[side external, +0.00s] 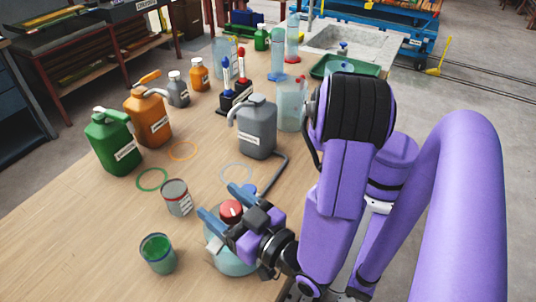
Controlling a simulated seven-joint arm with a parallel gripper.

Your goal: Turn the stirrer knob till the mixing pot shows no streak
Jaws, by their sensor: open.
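The red stirrer knob (231,209) sits on top of the mixing pot (229,264), a pale teal vessel near the table's front edge. My gripper (220,201) is open, reaching in from the right. Its two blue fingers lie on either side of the red knob in this view. I cannot tell whether they touch it. My gripper and wrist hide much of the pot's top and right side. I cannot make out a streak in the visible part of the pot.
A cup of green liquid (158,253) and a grey tin (177,198) stand just left of the pot. Green (112,145), orange (150,115) and grey (257,130) jugs stand farther back. A grey hose (277,174) runs behind the pot. The table's left front is clear.

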